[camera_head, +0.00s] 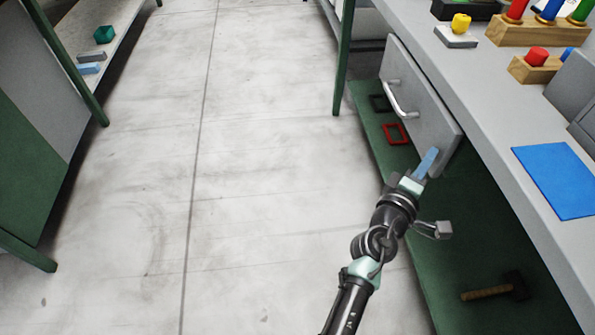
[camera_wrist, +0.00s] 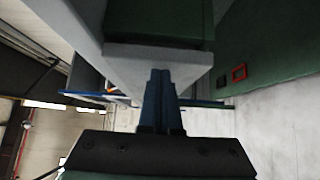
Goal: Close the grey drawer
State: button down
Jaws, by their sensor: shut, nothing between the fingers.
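The grey drawer (camera_head: 414,98) under the right-hand workbench is pulled out a little, with a pale bar handle (camera_head: 398,98) on its front. My gripper (camera_head: 428,162) is shut and empty, its blue fingers at the near lower corner of the drawer front. In the wrist view, the shut fingers (camera_wrist: 160,85) overlap a grey panel edge (camera_wrist: 150,55), likely the drawer front. I cannot tell whether they touch it.
The workbench top (camera_head: 480,95) carries a blue mat (camera_head: 556,180), wooden peg blocks (camera_head: 540,32) and a yellow piece (camera_head: 461,22). The green lower shelf (camera_head: 440,255) holds a hammer (camera_head: 495,289) and a red frame (camera_head: 396,134). The floor (camera_head: 270,150) to the left is clear.

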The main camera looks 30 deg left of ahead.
jog(key=shift+w+d+r, duration=0.15)
jog(key=shift+w+d, duration=0.25)
jog(key=shift+d, duration=0.3)
